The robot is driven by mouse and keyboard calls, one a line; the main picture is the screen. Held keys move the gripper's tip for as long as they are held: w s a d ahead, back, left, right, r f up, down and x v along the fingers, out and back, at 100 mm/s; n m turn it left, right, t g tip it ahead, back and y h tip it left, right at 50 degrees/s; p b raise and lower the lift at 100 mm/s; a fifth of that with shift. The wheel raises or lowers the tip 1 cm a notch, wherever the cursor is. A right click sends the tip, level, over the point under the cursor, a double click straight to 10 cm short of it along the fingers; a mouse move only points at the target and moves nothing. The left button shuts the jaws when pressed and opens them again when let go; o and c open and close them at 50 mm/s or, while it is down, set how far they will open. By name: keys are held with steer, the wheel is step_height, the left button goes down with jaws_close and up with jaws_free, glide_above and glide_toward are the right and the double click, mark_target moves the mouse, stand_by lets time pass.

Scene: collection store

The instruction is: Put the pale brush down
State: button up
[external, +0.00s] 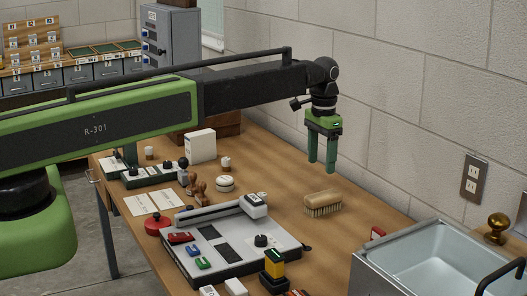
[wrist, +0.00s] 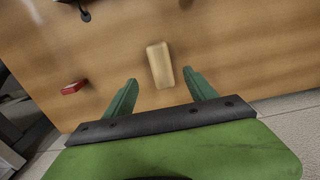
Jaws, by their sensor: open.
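The pale brush (external: 323,203) rests on the wooden table, bristles down, to the right of the grey device. It also shows in the wrist view (wrist: 160,65), beyond and between my fingertips. My gripper (external: 322,168) hangs above the table behind the brush, with its green fingers pointing down. In the wrist view my gripper (wrist: 160,80) is open, with nothing between its fingers. The brush is apart from the fingers.
A grey device (external: 225,240) with coloured pieces fills the table's middle. A metal basin (external: 440,260) stands at the front right. A small red block (external: 377,233) lies near the basin; it also shows in the wrist view (wrist: 74,87). A block wall (external: 400,110) runs behind the table.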

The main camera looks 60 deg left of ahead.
steer(key=s+d, duration=0.7)
steer(key=s, duration=0.5)
steer(key=s+d, duration=0.8)
steer(key=s, duration=0.5)
steer(key=shift+s, duration=0.1)
